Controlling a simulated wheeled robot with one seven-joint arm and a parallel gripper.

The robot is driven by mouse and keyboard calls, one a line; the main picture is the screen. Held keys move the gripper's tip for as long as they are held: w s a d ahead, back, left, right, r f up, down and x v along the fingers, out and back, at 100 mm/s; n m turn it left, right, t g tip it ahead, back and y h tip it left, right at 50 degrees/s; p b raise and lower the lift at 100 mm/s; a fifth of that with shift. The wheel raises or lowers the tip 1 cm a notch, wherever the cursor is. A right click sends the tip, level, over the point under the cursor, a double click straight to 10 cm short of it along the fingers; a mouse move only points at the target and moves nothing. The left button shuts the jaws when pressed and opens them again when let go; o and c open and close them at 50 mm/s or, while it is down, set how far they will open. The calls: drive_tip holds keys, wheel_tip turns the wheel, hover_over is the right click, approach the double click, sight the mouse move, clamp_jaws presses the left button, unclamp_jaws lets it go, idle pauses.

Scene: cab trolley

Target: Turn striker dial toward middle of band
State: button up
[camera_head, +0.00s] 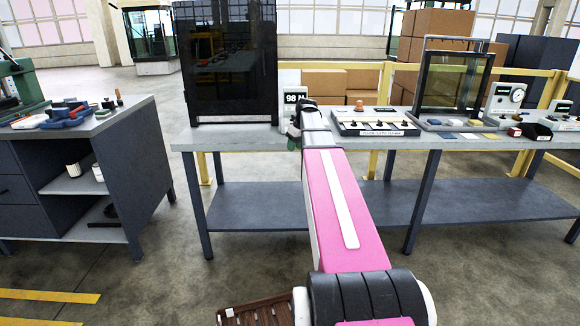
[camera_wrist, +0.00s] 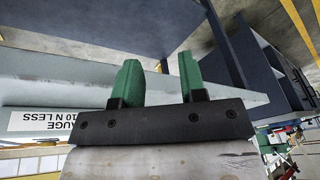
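My gripper (camera_wrist: 160,76) shows two green fingers apart with nothing between them in the wrist view. In the head view my pink arm reaches to the bench's front edge, and the gripper is mostly hidden by the wrist. A digital readout (camera_head: 294,97) showing 98 N stands just behind it. I cannot tell which part is the striker dial; no dial shows between the fingers.
A tall dark glossy panel (camera_head: 228,62) stands on the bench (camera_head: 235,137) left of my wrist. In the wrist view a gauge label (camera_wrist: 45,121) is close by on the left.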

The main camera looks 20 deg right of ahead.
drive_tip(key=s+a+f+m, duration=0.1)
drive_tip(key=s+a+f, duration=0.3)
drive_tip(key=f, duration=0.2)
drive_tip(key=shift+s+f+g, duration=0.15)
drive_tip(key=shift+s+g, duration=0.05)
drive_tip(key=shift+g, duration=0.1)
